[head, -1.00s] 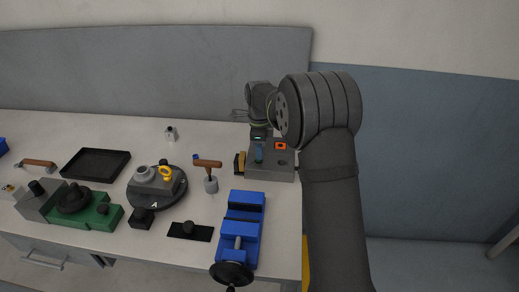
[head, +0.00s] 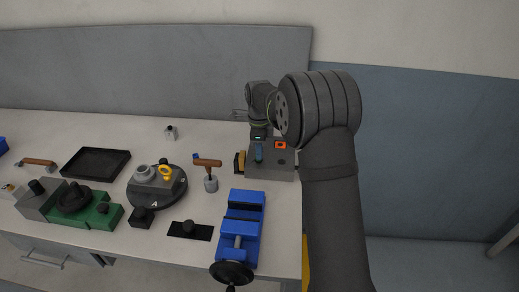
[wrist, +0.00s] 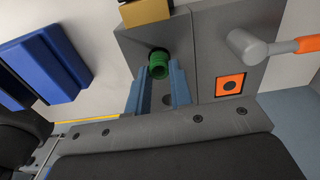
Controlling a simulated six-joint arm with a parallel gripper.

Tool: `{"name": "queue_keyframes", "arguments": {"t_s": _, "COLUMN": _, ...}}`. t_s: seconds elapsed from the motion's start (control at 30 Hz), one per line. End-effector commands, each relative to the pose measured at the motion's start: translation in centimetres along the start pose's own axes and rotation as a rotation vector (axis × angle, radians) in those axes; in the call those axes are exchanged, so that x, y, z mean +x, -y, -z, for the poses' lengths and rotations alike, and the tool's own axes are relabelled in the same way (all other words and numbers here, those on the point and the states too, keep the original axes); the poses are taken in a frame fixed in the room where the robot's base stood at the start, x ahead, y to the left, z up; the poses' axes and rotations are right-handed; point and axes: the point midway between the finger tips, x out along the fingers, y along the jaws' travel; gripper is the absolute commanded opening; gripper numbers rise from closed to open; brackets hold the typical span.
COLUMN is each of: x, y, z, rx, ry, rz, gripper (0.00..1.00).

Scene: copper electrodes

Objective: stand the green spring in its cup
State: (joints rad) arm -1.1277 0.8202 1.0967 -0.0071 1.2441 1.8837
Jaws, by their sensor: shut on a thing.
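The green spring (wrist: 159,68) sits between the two blue fingertips of my gripper (wrist: 157,75) in the wrist view, and the jaws are shut on it. A dark round opening (wrist: 157,49) in the grey block shows at the spring's far end; it looks like the cup. I cannot tell how deep the spring sits in it, or whether it is just above. In the head view, my gripper's blue fingers (head: 259,152) are over the grey block (head: 262,173) at the back right of the bench. The spring cannot be made out there.
A yellowish block (wrist: 145,11) adjoins the grey block. The blue vise (head: 241,225) stands in front. Bench between block and black tray (head: 95,162) is partly clear.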

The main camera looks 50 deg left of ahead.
Motion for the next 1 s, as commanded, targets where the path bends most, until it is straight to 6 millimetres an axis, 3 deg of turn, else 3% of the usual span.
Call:
{"name": "queue_keyframes", "arguments": {"t_s": 0.77, "x": 1.05, "y": 0.03, "z": -0.02, "rx": 0.000, "ry": 0.000, "rz": 0.000, "gripper": 0.02}}
{"name": "queue_keyframes", "arguments": {"t_s": 0.8, "x": 1.05, "y": 0.03, "z": -0.01, "rx": 0.000, "ry": 0.000, "rz": 0.000, "gripper": 0.24}}
{"name": "queue_keyframes", "arguments": {"t_s": 0.9, "x": 1.05, "y": 0.02, "z": -0.01, "rx": 0.000, "ry": 0.000, "rz": 0.000, "gripper": 0.44}}
{"name": "queue_keyframes", "arguments": {"t_s": 1.0, "x": 1.05, "y": 0.02, "z": -0.01, "rx": 0.000, "ry": 0.000, "rz": 0.000, "gripper": 0.46}}
